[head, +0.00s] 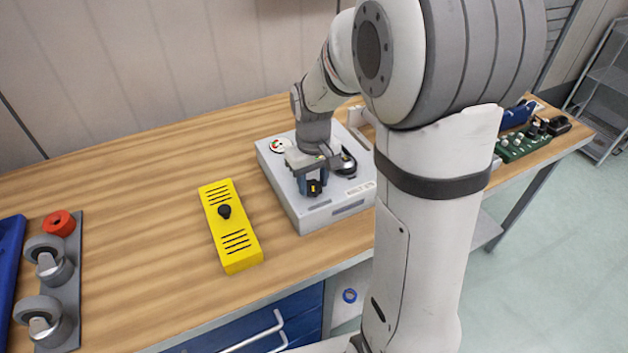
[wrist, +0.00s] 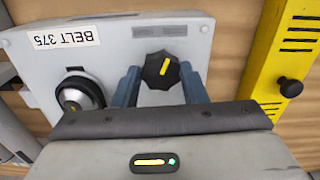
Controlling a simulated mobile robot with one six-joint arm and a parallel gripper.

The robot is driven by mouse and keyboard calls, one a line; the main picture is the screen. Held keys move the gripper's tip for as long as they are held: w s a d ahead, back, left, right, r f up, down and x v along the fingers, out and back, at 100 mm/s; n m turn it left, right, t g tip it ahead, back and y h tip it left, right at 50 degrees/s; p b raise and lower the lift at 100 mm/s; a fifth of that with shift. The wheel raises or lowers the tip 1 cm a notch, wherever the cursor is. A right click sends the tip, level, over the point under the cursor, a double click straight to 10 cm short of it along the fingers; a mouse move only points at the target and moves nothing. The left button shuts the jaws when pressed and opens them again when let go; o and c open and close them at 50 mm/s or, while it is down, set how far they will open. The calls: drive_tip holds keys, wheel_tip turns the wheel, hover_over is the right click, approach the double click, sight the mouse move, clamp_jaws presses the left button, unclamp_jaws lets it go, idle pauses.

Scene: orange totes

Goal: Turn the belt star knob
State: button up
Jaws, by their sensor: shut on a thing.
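The belt star knob (wrist: 161,70) is black with lobes and a yellow pointer line. It sits on a light grey box (head: 287,192) marked "BELT 375" in the wrist view, where the label (wrist: 79,36) appears upside down. My gripper (wrist: 160,88) has its two blue fingers on either side of the knob and is shut on it. In the head view my gripper (head: 311,180) is over the front part of the box, with the dark knob (head: 315,188) showing at the fingers. The pointer line slants slightly from upright in the wrist view.
A round black and silver dial (wrist: 80,93) is on the same box, left of the knob in the wrist view. A yellow block (head: 232,236) with a black knob stands left of the box on the wooden bench. Casters (head: 50,260) lie at far left.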

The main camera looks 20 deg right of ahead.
sight(313, 185)
drive_tip(key=m, duration=0.4)
drive_tip(key=shift+m, duration=0.3)
drive_tip(key=shift+m+b, duration=0.45)
drive_tip(key=shift+m, duration=1.85)
drive_tip(key=o, duration=1)
wheel_tip(313, 185, up, 8)
drive_tip(key=shift+f, duration=0.1)
